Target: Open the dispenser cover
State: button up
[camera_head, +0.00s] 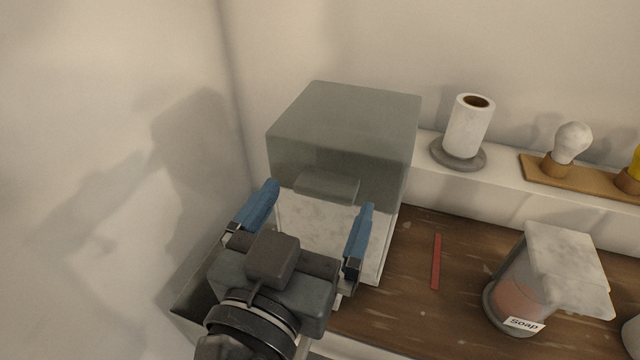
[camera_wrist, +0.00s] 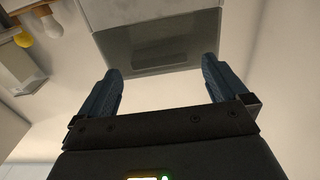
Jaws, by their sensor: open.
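The dispenser is a box with a white lower body (camera_head: 310,228) and a grey-green cover (camera_head: 345,107) on top, standing in the corner by the wall. A protruding lip (camera_head: 327,187) sits at the lower front edge of the cover, which looks closed. My gripper (camera_head: 316,202) is open, with its two blue fingers in front of the dispenser, one on each side of the lip in the picture. In the wrist view, my gripper (camera_wrist: 162,82) has nothing between its fingers, and the cover (camera_wrist: 155,42) shows beyond them. Whether a finger touches the dispenser cannot be told.
A soap container (camera_head: 518,293) stands on the brown wooden surface (camera_head: 405,300) at right, near a red strip (camera_head: 436,262). A paper roll (camera_head: 467,127) and a bulb on a wooden board (camera_head: 572,143) stand on the white ledge behind. The left wall is close to the dispenser.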

aim_at(347, 145)
jog(key=shift+x, duration=1.45)
jog(key=shift+c, duration=0.3)
